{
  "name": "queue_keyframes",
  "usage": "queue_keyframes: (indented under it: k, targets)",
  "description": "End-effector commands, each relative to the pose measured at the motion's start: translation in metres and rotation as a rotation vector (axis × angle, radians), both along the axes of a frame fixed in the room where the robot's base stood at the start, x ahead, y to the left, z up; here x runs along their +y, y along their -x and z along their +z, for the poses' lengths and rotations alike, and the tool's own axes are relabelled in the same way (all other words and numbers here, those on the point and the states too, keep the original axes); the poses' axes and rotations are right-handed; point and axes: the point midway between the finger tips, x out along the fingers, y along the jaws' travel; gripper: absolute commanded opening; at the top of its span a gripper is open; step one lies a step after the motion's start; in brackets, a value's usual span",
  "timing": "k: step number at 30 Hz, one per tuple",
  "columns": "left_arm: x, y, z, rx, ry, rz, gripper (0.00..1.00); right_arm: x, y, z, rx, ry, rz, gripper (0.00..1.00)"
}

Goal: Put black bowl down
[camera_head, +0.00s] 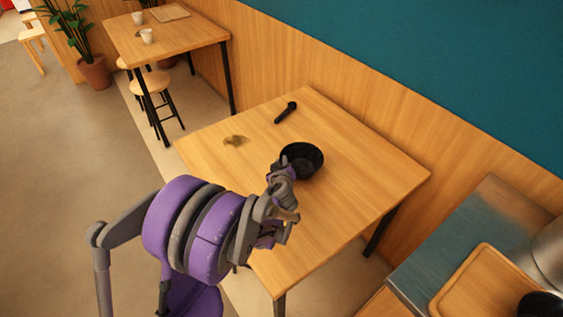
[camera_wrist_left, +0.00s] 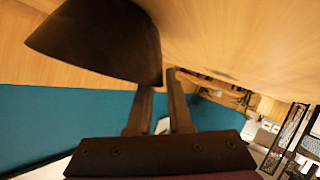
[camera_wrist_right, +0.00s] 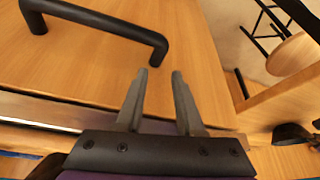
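The black bowl (camera_head: 309,172) is at the middle of the wooden table (camera_head: 365,185), upright in the head view. I cannot tell whether its base touches the tabletop. My left gripper (camera_head: 284,172) is at the bowl's near left rim, its fingertips partly hidden by the wrist. In the left wrist view the bowl (camera_wrist_left: 100,40) fills the upper left, and its edge lies between the close fingers of the left gripper (camera_wrist_left: 160,82). My right gripper (camera_wrist_right: 160,75) has its fingers apart with nothing between them; it does not show clearly in the head view.
A black utensil (camera_head: 286,112) and a small brownish patch (camera_head: 236,141) lie on the table. A metal counter with a wooden tray (camera_head: 480,285) stands at lower right. A black bar handle (camera_wrist_right: 110,25) shows before the right gripper. The table's right part is clear.

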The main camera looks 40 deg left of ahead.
Motion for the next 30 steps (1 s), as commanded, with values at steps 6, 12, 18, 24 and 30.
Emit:
queue_keyframes:
  k: [6, 12, 18, 24, 30]
  targets:
    - [0.000, 0.000, 0.001, 0.000, 0.000, 0.000, 0.39, 0.000, 0.000, 0.001, 0.000, 0.000, 0.000, 0.36]
    - [0.000, 0.000, 0.002, 0.000, 0.000, 0.000, 0.39, 0.000, 0.000, 0.002, -0.001, 0.000, 0.000, 0.36]
    - [-0.013, 0.016, 0.013, 0.000, 0.000, -0.002, 0.39, 0.000, 0.000, 0.007, -0.002, 0.000, 0.000, 0.36]
    - [-0.038, 0.048, 0.031, -0.001, 0.000, -0.003, 0.39, 0.000, 0.000, 0.013, -0.004, 0.000, 0.000, 0.36]
    - [-0.058, 0.074, 0.046, 0.001, -0.001, -0.003, 0.39, 0.000, -0.001, 0.019, -0.006, 0.000, 0.000, 0.36]
